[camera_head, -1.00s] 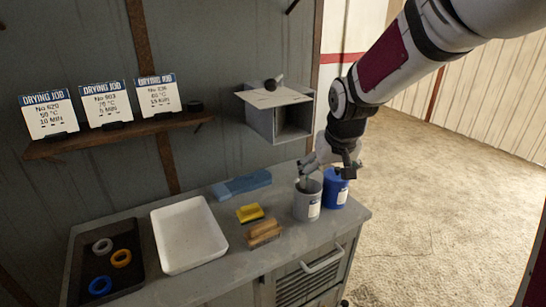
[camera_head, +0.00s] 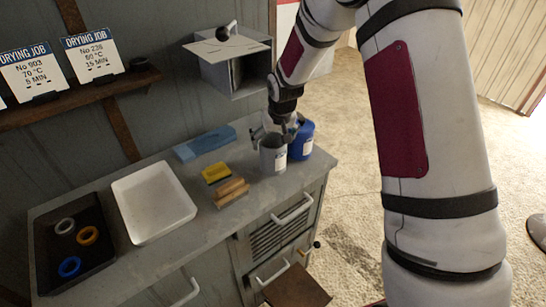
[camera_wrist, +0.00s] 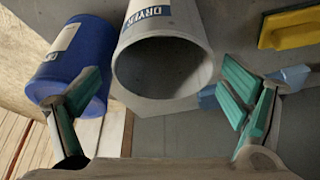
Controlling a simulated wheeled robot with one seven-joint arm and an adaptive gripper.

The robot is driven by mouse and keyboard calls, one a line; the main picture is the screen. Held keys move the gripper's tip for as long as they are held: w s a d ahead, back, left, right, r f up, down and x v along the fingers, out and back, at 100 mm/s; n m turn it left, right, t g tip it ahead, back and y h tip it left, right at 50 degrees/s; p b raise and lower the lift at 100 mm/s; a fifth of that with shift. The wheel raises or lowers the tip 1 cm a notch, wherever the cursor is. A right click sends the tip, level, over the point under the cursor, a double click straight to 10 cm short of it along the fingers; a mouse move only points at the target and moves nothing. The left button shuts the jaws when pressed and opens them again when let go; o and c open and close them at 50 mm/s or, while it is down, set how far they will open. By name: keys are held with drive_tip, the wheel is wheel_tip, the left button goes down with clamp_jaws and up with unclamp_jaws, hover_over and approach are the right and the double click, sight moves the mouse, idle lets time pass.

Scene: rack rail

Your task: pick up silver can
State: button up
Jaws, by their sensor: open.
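The silver can (camera_head: 273,158) stands upright at the right end of the counter, with a white label on its side. In the wrist view the silver can (camera_wrist: 160,70) shows its open, dark mouth, and its label reads "DRY" in part. My gripper (camera_wrist: 165,100) is open, one finger on each side of the can's mouth. The left finger overlaps the blue can in the picture; whether either finger touches a can is unclear. In the head view my gripper (camera_head: 275,130) is at the can's top, partly hidden by my arm.
A blue can (camera_head: 301,140) stands close beside the silver can. A yellow sponge-like block (camera_head: 215,172), a wooden-handled brush (camera_head: 231,190), a blue block (camera_head: 205,143), a white tray (camera_head: 150,203) and a black tray with rings (camera_head: 50,245) share the counter. A wall box (camera_head: 230,65) hangs above.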

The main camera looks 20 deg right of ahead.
sight(272, 147)
drive_tip(key=shift+p+x, duration=0.5)
drive_tip(key=shift+x, duration=2.1)
drive_tip(key=shift+s+a+f, duration=0.1)
drive_tip(key=shift+s+a, duration=0.05)
drive_tip(key=c, duration=1.3)
